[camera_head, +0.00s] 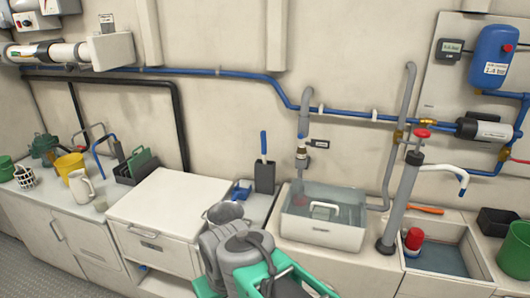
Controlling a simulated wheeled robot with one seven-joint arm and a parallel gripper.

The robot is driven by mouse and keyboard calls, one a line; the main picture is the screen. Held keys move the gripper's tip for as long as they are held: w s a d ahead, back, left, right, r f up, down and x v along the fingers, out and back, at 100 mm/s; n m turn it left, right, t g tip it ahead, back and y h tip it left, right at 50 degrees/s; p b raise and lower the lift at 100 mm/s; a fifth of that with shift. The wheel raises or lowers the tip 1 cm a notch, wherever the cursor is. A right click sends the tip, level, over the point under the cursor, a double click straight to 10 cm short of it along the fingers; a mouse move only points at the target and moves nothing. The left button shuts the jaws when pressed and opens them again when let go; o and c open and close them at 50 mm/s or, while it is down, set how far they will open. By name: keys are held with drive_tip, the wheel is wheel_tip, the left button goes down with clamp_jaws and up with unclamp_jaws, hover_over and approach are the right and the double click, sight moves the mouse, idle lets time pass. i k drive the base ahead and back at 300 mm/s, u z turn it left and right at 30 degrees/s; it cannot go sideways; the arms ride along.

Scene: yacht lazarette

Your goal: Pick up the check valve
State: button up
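I cannot pick out the check valve with certainty. A small fitting with a brass-coloured band (302,158) sits at the lower end of a short grey pipe on the back wall, beside a small dark label; it may be the valve. My gripper (290,286), teal and dark, is at the bottom centre, in front of the counter. Its fingertips are cut off or hidden by the arm, so its opening and anything in it cannot be made out.
A white chest (165,212), yellow bucket (70,166) and jug (82,188) are left.

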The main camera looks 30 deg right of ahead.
sight(301, 151)
drive_tip(key=i, duration=0.95)
drive_tip(key=z, duration=0.5)
